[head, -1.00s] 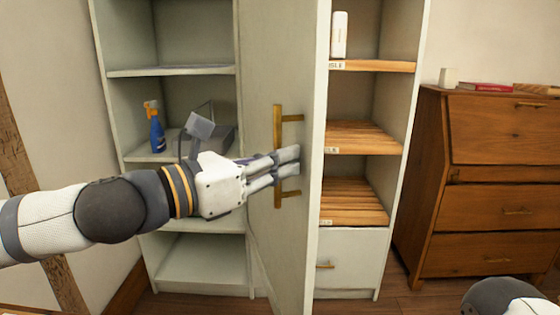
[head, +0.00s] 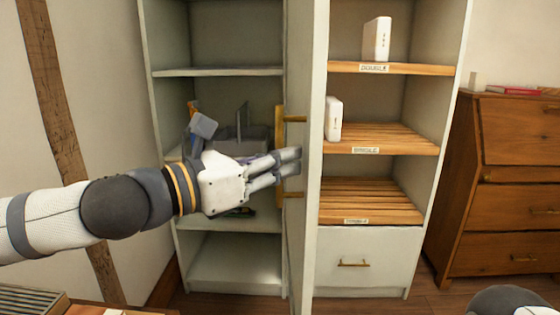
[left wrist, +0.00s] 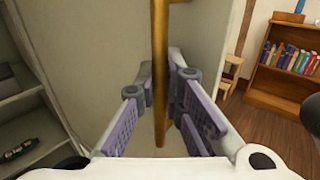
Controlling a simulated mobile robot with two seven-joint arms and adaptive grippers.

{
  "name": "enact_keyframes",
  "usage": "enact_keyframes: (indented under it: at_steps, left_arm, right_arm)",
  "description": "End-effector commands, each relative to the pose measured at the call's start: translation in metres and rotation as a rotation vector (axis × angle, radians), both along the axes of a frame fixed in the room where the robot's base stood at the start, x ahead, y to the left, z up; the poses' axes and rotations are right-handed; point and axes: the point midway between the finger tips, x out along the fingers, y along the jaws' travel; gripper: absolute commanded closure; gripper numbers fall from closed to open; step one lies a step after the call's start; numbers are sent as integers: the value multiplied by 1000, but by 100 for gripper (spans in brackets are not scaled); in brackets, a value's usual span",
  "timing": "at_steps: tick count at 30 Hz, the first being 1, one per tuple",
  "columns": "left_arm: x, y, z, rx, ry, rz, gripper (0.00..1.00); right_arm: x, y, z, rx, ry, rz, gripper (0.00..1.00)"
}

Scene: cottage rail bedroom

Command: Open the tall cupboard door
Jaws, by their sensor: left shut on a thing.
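The tall cupboard door (head: 306,230) stands open, seen nearly edge-on in the middle of the head view, swung out from the cupboard. Its vertical brass handle (head: 280,193) is on the door's left face and also runs down the middle of the left wrist view (left wrist: 160,60). My left gripper (head: 292,162) comes in from the left and is shut on the handle. In the left wrist view its purple-padded fingers (left wrist: 159,105) lie on both sides of the bar. My right gripper is not in view; only a dark rounded part of mine shows at the bottom right.
The cupboard's left shelves (head: 218,72) hold a blue spray bottle and other items, partly hidden by my arm. Slatted wooden shelves (head: 400,142) on the right hold white boxes. A wooden dresser (head: 510,190) stands at the right. A bookcase (left wrist: 285,65) shows in the wrist view.

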Motion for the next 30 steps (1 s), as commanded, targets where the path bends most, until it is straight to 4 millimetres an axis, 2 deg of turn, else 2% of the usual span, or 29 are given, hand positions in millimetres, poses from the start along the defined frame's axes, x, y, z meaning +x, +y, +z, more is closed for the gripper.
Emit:
enact_keyframes:
  at_steps: [16,17,18,19,27,30]
  left_arm:
    - [-2,-3,-4,1,8,-11,100]
    - [-2,-3,-4,1,8,-11,85]
    - [-2,-3,-4,2,7,-11,76]
    - [-2,-3,-4,1,6,-10,71]
    - [-1,-1,-2,1,3,-4,71]
    - [-5,6,-1,1,2,-1,71]
  right_arm:
    - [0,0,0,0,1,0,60]
    - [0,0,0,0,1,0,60]
    - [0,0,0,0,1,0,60]
    - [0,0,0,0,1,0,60]
    - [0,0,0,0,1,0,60]
    - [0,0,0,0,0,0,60]
